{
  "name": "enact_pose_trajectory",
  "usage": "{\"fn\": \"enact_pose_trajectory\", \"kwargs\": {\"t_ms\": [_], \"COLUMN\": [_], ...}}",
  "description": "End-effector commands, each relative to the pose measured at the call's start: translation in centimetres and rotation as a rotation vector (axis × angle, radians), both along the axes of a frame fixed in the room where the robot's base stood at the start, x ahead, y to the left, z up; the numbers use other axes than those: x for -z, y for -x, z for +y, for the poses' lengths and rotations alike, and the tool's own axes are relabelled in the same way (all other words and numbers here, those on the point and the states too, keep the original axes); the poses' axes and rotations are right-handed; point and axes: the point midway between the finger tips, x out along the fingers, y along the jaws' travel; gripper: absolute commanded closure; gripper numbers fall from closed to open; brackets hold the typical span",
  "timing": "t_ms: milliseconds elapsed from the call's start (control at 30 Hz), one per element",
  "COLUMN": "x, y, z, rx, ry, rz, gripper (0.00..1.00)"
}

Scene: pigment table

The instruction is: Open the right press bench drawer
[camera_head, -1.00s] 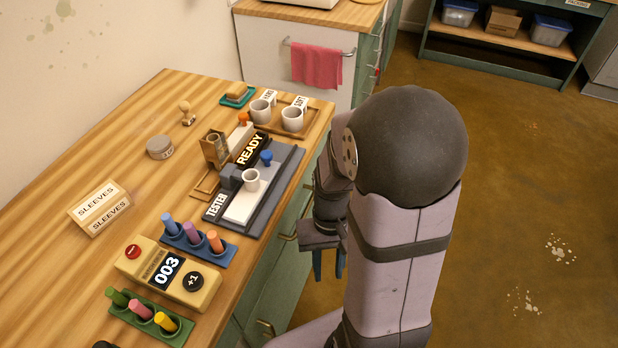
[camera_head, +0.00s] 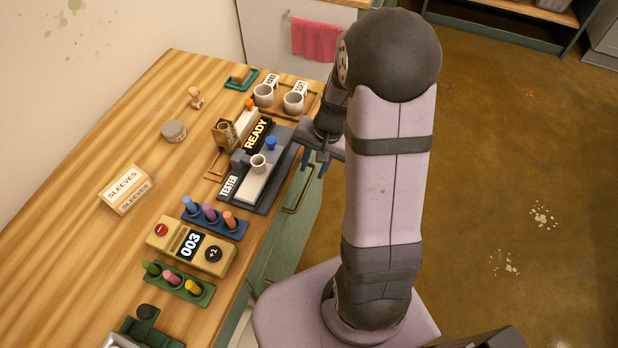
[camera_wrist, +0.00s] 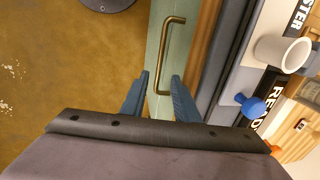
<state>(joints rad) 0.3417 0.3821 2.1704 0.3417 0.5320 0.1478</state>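The bench's green drawer front (camera_wrist: 154,40) fills a strip at the top middle of the wrist view, with a brass bar handle (camera_wrist: 180,20) on it. The handle also shows in the head view (camera_head: 297,197) on the side of the wooden bench, below the tester. The drawer front looks flush with the bench, though the arm hides part of it. My gripper (camera_wrist: 160,76) is open and empty. Its two blue fingers stand apart, with the handle's near end appearing between them in the wrist view; contact cannot be told. In the head view, my gripper (camera_head: 316,166) is beside the bench edge.
The tester (camera_head: 258,185) with a white cup (camera_head: 258,163) and the READY sign (camera_head: 257,134) sit on the bench edge near my gripper. A tray (camera_head: 315,100) with two cups lies beyond. The brown floor (camera_head: 510,150) right of the bench is open.

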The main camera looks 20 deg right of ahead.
Motion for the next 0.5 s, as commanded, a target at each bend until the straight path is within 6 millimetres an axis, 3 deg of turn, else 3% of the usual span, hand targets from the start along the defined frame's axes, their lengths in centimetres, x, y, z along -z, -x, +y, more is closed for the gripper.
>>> {"fn": "enact_pose_trajectory", "kwargs": {"t_ms": [500], "x": [5.6], "y": [-0.6], "z": [0.8], "rx": [-0.003], "ry": [-0.002], "rz": [0.005], "gripper": [0.72]}}
